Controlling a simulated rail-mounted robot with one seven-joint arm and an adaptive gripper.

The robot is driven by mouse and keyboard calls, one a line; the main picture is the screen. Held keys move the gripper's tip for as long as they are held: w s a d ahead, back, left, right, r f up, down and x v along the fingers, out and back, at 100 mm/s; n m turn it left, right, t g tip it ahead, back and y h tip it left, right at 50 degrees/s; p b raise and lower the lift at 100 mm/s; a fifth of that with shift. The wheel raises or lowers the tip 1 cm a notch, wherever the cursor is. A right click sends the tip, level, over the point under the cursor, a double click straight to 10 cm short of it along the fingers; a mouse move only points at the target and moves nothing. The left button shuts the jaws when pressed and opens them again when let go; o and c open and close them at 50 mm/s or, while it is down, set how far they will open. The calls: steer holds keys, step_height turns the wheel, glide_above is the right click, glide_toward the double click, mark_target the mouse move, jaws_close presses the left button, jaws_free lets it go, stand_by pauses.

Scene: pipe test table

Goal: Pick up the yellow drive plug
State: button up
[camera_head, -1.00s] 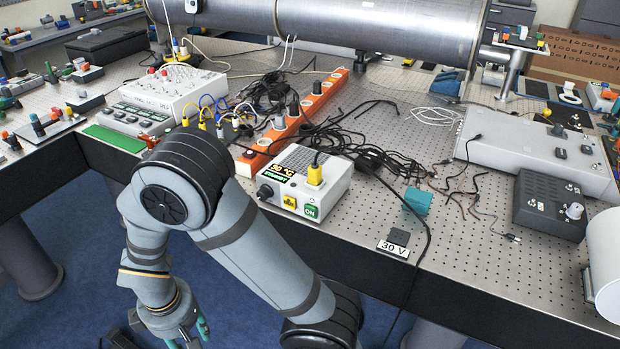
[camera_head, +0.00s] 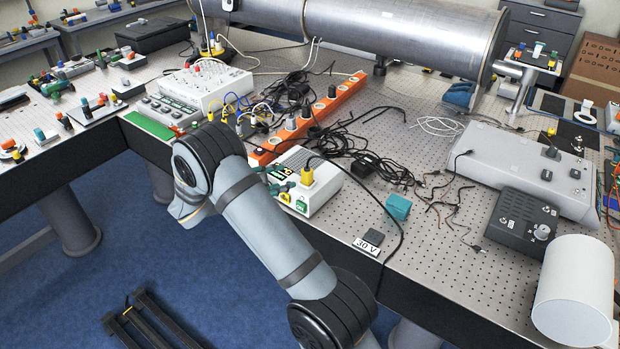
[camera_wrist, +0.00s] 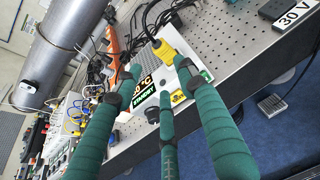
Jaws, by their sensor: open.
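The yellow drive plug (camera_head: 307,176) stands in the top of a white control box (camera_head: 326,193), with a black cable leaving it. In the wrist view the plug (camera_wrist: 164,50) shows just beyond the fingertips, close to the tip of the right finger. My gripper (camera_head: 280,181) has green-wrapped fingers and is at the box's left front side, left of the plug. In the wrist view my gripper (camera_wrist: 150,84) is open with nothing between its fingers. They cover part of the box's front, where a lit STANDBY display shows. Whether the right fingertip touches the plug I cannot tell.
An orange power strip (camera_head: 331,104) lies behind the box, with tangled black cables (camera_head: 372,160) to its right. A teal block (camera_head: 398,206) and a 30 V label (camera_head: 367,246) are at the right.

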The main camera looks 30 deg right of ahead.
mark_target(303, 176)
steer(key=p+x, duration=0.1)
steer(key=x, duration=0.2)
steer(key=p+x, duration=0.2)
steer(key=x, duration=0.1)
steer(key=p+x, duration=0.1)
steer(key=x, duration=0.2)
steer(key=shift+s+f, duration=0.15)
steer(key=shift+s, duration=0.15)
steer(key=shift+o, duration=0.4)
steer(key=shift+w+d+f, duration=0.1)
steer(key=shift+d+f, duration=0.15)
steer(key=shift+d, duration=0.25)
steer(key=shift+c, duration=0.5)
steer(key=c, duration=0.8)
